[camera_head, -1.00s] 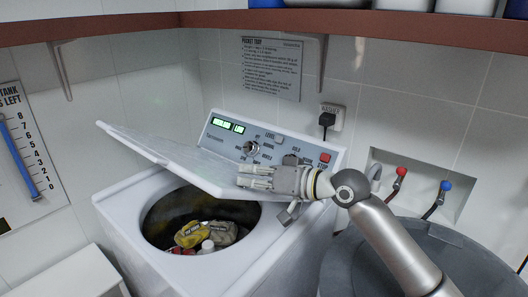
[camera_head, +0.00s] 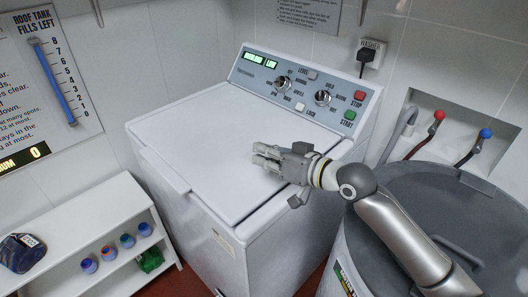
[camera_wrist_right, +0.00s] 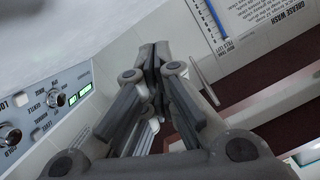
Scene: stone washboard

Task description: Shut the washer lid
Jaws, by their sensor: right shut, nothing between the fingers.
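The white washer (camera_head: 235,240) stands in the middle of the head view, with its control panel (camera_head: 300,88) at the back. Its lid (camera_head: 195,150) lies flat over the top and the drum opening is hidden. My right gripper (camera_head: 262,157) is shut and empty, over the right part of the lid; whether it touches the lid is unclear. In the right wrist view my right gripper (camera_wrist_right: 155,58) shows its fingers together, with the panel (camera_wrist_right: 45,110) at the left. My left gripper is not in view.
A grey round tub (camera_head: 440,215) stands to the right of the washer, under red and blue taps (camera_head: 462,130). A white shelf (camera_head: 90,230) with several small jars stands at the left. A tank gauge (camera_head: 55,80) hangs on the left wall.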

